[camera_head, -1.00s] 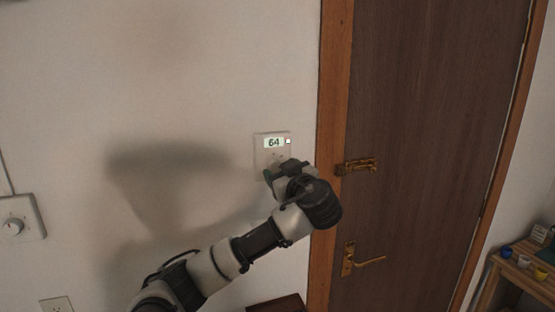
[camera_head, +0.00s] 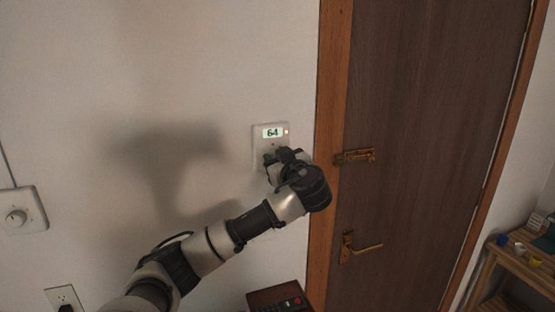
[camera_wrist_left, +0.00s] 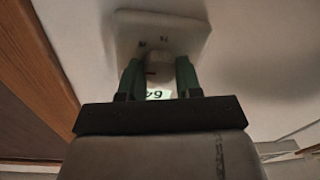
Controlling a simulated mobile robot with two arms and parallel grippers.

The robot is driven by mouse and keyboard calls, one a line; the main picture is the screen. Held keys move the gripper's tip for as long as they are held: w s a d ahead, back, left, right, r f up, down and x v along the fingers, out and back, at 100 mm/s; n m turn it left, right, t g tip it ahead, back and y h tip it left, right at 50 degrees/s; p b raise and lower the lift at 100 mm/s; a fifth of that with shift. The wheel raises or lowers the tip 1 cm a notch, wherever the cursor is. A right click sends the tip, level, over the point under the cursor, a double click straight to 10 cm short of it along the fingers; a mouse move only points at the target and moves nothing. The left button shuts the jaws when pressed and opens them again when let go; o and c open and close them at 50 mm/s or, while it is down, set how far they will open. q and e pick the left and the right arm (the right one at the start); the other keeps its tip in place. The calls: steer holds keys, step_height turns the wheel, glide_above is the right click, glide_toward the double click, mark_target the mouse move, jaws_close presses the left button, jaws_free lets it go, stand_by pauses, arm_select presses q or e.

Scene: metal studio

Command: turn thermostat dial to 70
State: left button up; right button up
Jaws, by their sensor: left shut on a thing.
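The white thermostat (camera_head: 258,146) is on the wall left of the door frame, and its lit display (camera_head: 272,132) reads 64. My left gripper (camera_head: 272,159) is at the thermostat's lower part and hides the dial in the head view. In the left wrist view, the green fingers (camera_wrist_left: 159,72) are shut on the round dial (camera_wrist_left: 159,70), one on each side. A dark mark shows on the dial. The display (camera_wrist_left: 158,94) appears upside down between the fingers there. My right gripper is not in view.
A brown door with a brass latch (camera_head: 355,157) and a lever handle (camera_head: 358,248) is close on the right. A small dark table (camera_head: 262,297) holds a remote (camera_head: 289,304). A wooden shelf (camera_head: 520,262) is at right.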

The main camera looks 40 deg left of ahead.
arm_select(q)
steer(key=shift+m+b, duration=3.8)
steer(key=shift+m, duration=0.4)
steer(key=o, duration=0.9)
steer(key=shift+o, duration=0.2)
steer(key=shift+d, duration=0.1)
